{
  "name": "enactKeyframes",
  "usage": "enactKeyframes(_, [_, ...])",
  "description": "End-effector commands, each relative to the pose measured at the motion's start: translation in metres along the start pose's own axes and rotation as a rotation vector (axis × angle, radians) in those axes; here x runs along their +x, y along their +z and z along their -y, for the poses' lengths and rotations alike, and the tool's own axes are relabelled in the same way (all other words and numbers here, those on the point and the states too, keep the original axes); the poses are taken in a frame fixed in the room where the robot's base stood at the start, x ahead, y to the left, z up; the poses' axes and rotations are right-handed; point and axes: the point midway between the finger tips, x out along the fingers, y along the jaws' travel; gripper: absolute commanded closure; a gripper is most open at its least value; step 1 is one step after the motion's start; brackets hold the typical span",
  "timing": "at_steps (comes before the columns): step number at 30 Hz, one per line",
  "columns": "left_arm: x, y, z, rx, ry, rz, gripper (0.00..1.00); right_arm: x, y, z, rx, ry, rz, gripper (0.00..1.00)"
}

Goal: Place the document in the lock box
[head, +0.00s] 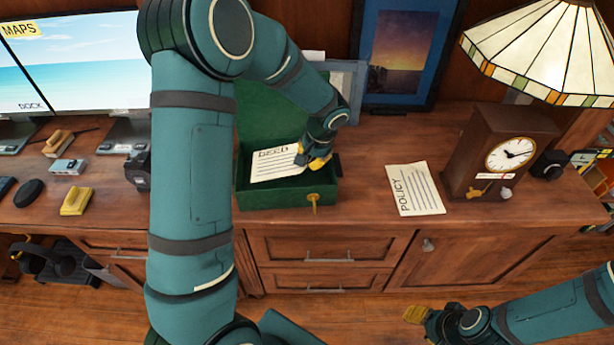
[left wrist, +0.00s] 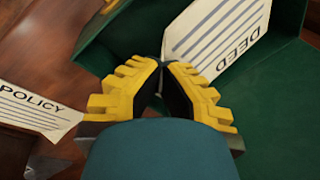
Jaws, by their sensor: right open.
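The green lock box (head: 268,198) stands on the desk with its lid up and a brass key (head: 314,203) at its front. A white document marked DEED (head: 272,168) is over the box's open inside, tilted. It also shows in the left wrist view (left wrist: 212,38). My left gripper (head: 309,163) is at the right part of the box, its yellow fingers closed together on the DEED document's edge. In the left wrist view the fingertips (left wrist: 161,66) meet at that edge. My right gripper (head: 418,314) is open and empty, low in front of the desk.
A second document marked POLICY (head: 413,190) lies on the desk right of the box. Farther right are a wooden clock (head: 497,150) and a lamp (head: 545,50). A framed picture (head: 408,50) stands behind. Monitors (head: 85,65) and small items are left.

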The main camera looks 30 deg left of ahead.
Motion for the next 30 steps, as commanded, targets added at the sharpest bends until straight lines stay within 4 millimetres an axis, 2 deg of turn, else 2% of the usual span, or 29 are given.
enactKeyframes(1, [0.01,0.001,-0.003,0.0,0.001,0.002,1.0,0.004,0.0,-0.001,0.0,0.0,-0.001,0.53])
enactKeyframes(7, [0.027,0.001,-0.008,0.0,0.0,0.001,1.0,0.007,-0.001,-0.003,0.0,0.0,-0.003,0.53])
enactKeyframes(13, [0.052,0.002,-0.015,0.001,0.001,0.001,1.0,0.014,-0.002,-0.005,0.0,0.0,-0.007,0.53])
enactKeyframes(26, [0.057,0.002,-0.016,0.0,0.0,-0.001,1.0,0.018,-0.002,-0.007,-0.001,0.0,-0.009,0.53])
enactKeyframes(27, [0.057,0.002,-0.016,0.0,0.0,-0.001,0.97,0.018,-0.002,-0.007,-0.001,0.0,-0.01,0.53])
enactKeyframes(30, [0.056,0.002,-0.015,0.0,0.0,-0.001,0.66,0.017,-0.002,-0.006,-0.001,0.0,-0.009,0.53])
